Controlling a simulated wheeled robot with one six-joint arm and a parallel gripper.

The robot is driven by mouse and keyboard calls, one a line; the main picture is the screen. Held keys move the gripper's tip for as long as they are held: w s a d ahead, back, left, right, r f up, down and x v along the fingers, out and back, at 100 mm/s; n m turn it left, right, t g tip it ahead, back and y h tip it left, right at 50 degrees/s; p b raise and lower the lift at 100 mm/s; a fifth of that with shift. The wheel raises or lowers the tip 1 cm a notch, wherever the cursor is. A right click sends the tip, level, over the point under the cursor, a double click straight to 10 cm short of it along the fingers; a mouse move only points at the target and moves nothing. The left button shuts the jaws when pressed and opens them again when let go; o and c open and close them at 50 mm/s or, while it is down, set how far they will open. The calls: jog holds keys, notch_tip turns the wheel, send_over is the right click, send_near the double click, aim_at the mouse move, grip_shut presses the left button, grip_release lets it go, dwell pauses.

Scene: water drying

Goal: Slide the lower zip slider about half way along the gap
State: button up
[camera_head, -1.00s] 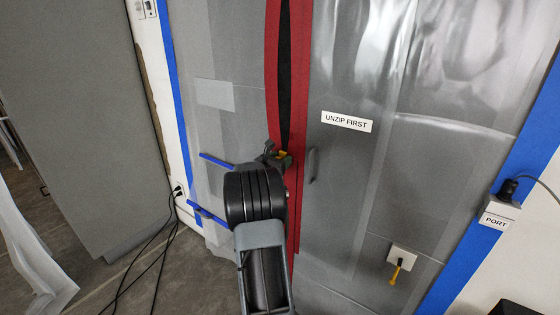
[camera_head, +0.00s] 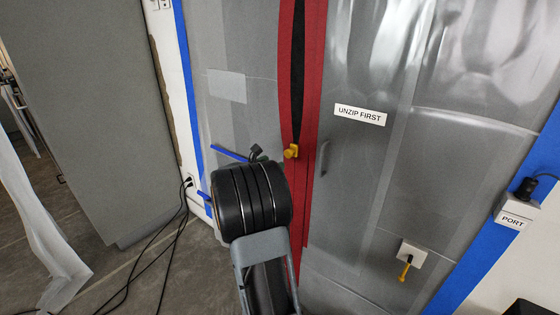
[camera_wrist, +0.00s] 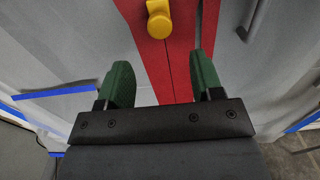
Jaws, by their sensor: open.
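The yellow zip slider (camera_head: 291,151) sits on the red zip (camera_head: 311,90) at the lower end of a dark, narrow gap (camera_head: 298,60). Above it the red edges stand apart; below it they meet. In the wrist view the slider (camera_wrist: 158,20) is at the top, beyond my fingertips. My gripper (camera_wrist: 160,80) is open and empty, its two green fingers apart with the closed red zip seen between them. The slider is clear of both fingers. In the head view my wrist hides most of the gripper, to the left of and below the slider.
The grey plastic sheet bears an "UNZIP FIRST" label (camera_head: 360,115) and a dark handle (camera_head: 323,158) right of the zip. A white plate with a yellow pull (camera_head: 405,268) is lower right, and a PORT box (camera_head: 518,212) far right. Black cables (camera_head: 172,235) lie on the left floor.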

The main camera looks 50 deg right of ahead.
jog(key=shift+a, duration=1.25)
jog(key=s+a+f+m+g+y+p, duration=0.2)
jog(key=s+a+f+m+g+y, duration=0.1)
jog(key=s+a+f+m+y, duration=0.65)
jog(key=a+r+m+t+y+p, duration=0.3)
jog(key=a+r, duration=0.4)
jog(key=a, duration=0.6)
jog(key=s+a+r+m+t+y+p, duration=0.1)
jog(key=a+r+m+t+y+p, duration=0.2)
jog(key=a, duration=1.1)
notch_tip(320, 180, up, 4)
jog(key=m+y+p, duration=0.2)
jog(key=p, duration=0.1)
jog(key=shift+a+m, duration=0.3)
jog(key=shift+m, duration=0.05)
jog(key=shift+a+r+t+y, duration=0.25)
jog(key=shift+a+t+y, duration=0.05)
jog(key=shift+y, duration=0.05)
